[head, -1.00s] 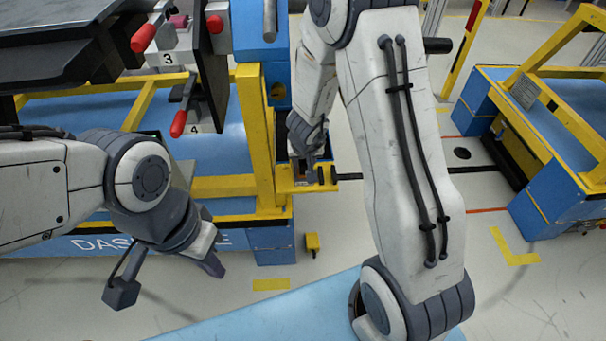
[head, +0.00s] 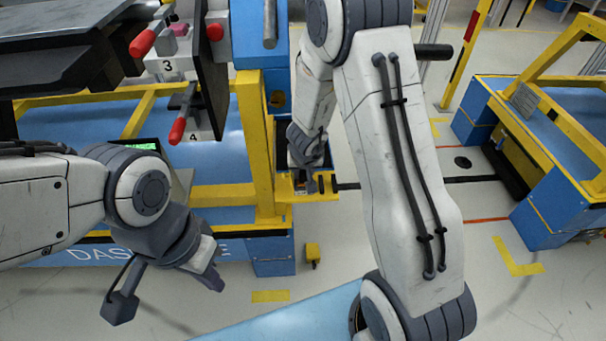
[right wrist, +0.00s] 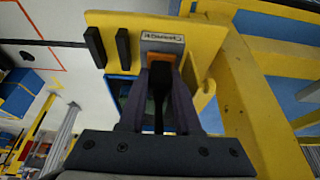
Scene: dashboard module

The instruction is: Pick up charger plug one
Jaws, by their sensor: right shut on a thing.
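Charger plug one appears as a dark, slim body (right wrist: 159,98) between the fingers of my right gripper (right wrist: 162,85) in the right wrist view. The gripper is shut on it, in front of an orange socket piece (right wrist: 165,60) under a small label plate (right wrist: 162,40) on the yellow bracket (right wrist: 205,42). I cannot tell whether the plug is still seated. In the head view my right gripper (head: 311,184) is at the yellow bracket beside the blue post, and the plug is too small to make out. My left gripper (head: 212,277) hangs low on the left; its finger gap is not clear.
Two black pegs (right wrist: 109,47) stick out of the bracket beside the label. A yellow frame post (head: 259,145) stands left of my right gripper. Red-handled clamps (head: 178,130) are above left.

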